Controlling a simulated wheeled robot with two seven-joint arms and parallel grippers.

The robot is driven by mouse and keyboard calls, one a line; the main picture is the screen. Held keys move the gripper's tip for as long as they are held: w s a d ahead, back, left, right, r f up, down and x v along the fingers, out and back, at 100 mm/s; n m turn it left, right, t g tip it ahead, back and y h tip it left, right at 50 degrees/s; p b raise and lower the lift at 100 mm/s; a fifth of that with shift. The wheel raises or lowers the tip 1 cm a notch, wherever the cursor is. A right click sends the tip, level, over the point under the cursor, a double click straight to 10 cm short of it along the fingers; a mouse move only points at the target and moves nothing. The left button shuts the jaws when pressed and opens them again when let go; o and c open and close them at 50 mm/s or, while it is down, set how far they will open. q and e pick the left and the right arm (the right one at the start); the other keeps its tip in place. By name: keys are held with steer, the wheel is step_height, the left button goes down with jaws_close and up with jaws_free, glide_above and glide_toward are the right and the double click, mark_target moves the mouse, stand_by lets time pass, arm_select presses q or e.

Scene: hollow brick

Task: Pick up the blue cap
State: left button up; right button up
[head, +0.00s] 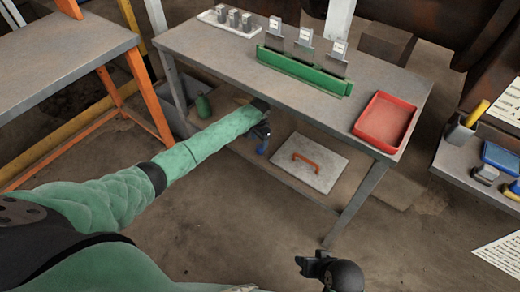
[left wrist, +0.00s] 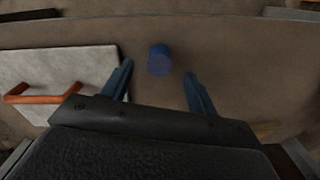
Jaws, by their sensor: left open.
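The blue cap (left wrist: 158,60) is a small round blue piece on the brown lower shelf in the left wrist view. My left gripper (left wrist: 160,88) is open and empty, with one blue finger to each side in the picture. The cap shows between and just beyond the fingertips, apart from both. In the head view my left gripper (head: 262,139) reaches under the front edge of the grey table, and I cannot make out the cap there. A black part, probably my right gripper (head: 325,268), shows at the bottom; its jaws are unclear.
A grey panel with an orange handle (head: 306,164) lies on the lower shelf, right of my left gripper. Above are the grey tabletop (head: 225,68), a green rack (head: 300,70) and a red tray (head: 384,121). A table leg (head: 355,205) stands at right.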

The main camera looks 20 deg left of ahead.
mark_target(260, 146)
arm_select(q)
steer(key=shift+w+d+f, duration=0.15)
steer(key=shift+f, duration=2.35)
steer(key=c, duration=1)
